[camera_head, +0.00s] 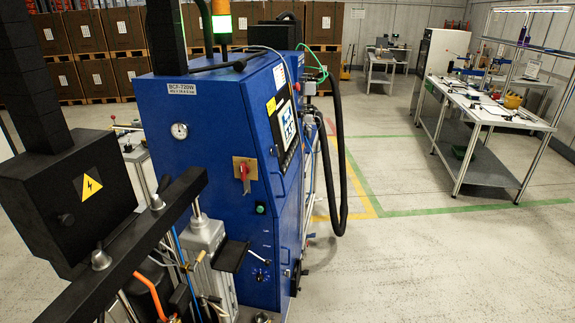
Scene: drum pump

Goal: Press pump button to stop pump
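A blue pump cabinet (213,135) marked BCF-720W stands left of centre. A small round green button (260,208) sits on its front face, below a red rotary switch (245,174) on a yellowish plate. A round gauge (179,131) is higher on the same face. A control panel with a lit screen (287,125) is on the cabinet's right, angled side; its small details are too fine to read. Neither of my grippers is in view.
A black box (72,205) with a yellow lightning sign and a black beam (125,250) fill the near left. Black hoses (340,150) hang right of the cabinet. A workbench (490,110) stands at right. The floor (430,265) between is clear.

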